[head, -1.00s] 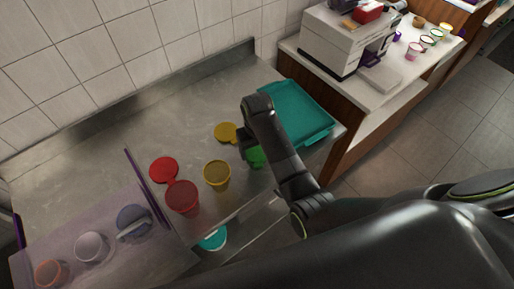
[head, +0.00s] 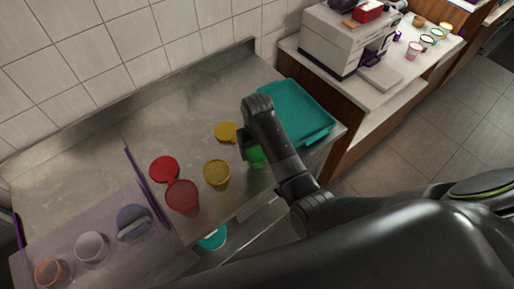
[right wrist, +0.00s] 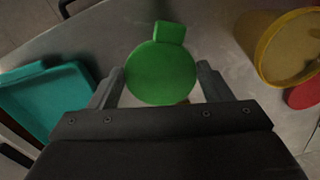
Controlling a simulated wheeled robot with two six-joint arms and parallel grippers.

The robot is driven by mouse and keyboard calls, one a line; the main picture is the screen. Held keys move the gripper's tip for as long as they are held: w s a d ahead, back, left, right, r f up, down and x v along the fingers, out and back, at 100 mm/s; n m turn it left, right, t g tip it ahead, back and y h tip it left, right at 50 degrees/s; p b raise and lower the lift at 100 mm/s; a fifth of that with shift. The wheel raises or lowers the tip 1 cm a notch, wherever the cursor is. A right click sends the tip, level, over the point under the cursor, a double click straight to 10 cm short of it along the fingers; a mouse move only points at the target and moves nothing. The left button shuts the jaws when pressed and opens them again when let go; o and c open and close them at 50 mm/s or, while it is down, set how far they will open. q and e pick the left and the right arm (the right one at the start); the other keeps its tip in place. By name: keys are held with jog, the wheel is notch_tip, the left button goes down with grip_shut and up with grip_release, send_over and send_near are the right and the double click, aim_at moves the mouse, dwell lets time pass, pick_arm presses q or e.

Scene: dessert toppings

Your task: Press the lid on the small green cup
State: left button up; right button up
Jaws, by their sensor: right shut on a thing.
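The green lid (right wrist: 160,72), round with a square tab, lies between the two fingers of my right gripper (right wrist: 160,78) in the right wrist view. The fingers are shut on it from both sides. In the head view only some green (head: 257,157) shows beside my right gripper (head: 249,150), near the counter's front edge. The lid and my arm hide what is below, so I cannot tell how the lid sits on the small green cup. My left gripper is out of view.
A yellow cup (head: 217,172) and yellow lid (head: 227,132) are left of my right gripper. A red cup (head: 183,198) and red lid (head: 164,169) are farther left. A teal tray (head: 310,122) lies close on the right. The back of the counter (head: 130,115) is clear.

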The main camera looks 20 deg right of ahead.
jog(key=shift+f, duration=0.1)
dwell(0.3)
jog(key=o, duration=1)
jog(key=shift+o, duration=0.4)
jog(key=shift+r, duration=3)
grip_shut()
jog(key=shift+w, duration=0.15)
